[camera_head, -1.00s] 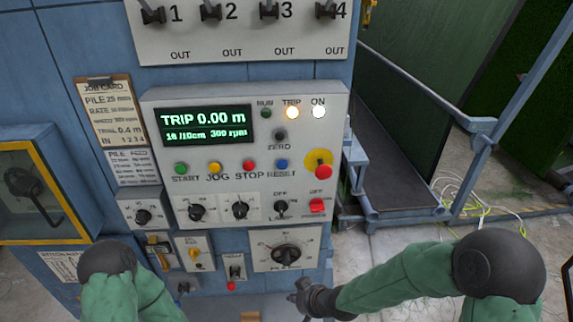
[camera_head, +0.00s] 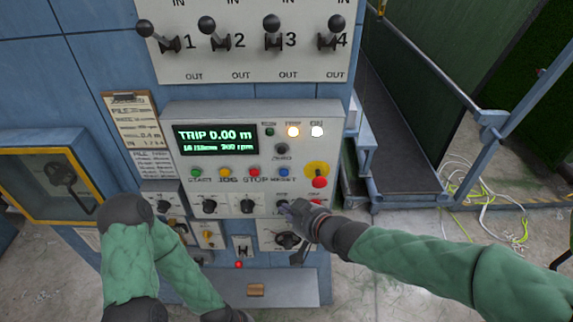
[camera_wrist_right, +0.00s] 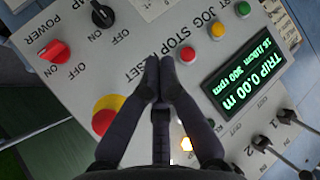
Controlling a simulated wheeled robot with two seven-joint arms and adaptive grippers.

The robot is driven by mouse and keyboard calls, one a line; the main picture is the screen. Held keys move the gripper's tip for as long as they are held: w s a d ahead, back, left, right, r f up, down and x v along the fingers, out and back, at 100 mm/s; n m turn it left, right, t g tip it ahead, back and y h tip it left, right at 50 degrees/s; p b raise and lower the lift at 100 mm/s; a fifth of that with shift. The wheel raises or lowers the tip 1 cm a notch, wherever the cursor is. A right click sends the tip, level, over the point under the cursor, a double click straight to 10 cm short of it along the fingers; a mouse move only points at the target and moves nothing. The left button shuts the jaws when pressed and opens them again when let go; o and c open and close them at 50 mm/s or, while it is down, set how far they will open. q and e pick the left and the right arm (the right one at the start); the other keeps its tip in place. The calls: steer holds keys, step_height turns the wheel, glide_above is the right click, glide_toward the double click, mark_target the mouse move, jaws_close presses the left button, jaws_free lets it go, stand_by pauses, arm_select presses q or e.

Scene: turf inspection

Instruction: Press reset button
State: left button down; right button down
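The blue reset button (camera_head: 284,172) is on the grey control panel (camera_head: 240,118), right of the red stop button (camera_head: 254,172). The display (camera_head: 215,138) reads TRIP 0.00 m. The orange trip lamp (camera_head: 293,131) and the white ON lamp (camera_head: 317,131) are lit. My right gripper (camera_head: 288,208) is in front of the panel's lower right part, below the reset button in the picture. In the right wrist view its fingers (camera_wrist_right: 160,75) are together with nothing between them, and they hide the blue button beside the RESET label. My left arm is at lower left; its gripper is out of view.
A red emergency button on a yellow base (camera_head: 319,176) is right of the reset button. The dark zero button (camera_head: 281,150) is just above it. Knobs (camera_head: 247,206) line the panel's lower row. Levers (camera_head: 273,32) stick out above. A blue frame (camera_head: 440,170) stands at right.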

mark_target(284, 172)
steer(key=shift+r, duration=0.3)
steer(key=shift+w, duration=0.1)
steer(key=shift+w+p, duration=2.15)
steer(key=shift+w, duration=2.2)
steer(key=shift+w+p, duration=0.3)
steer(key=shift+w, duration=0.1)
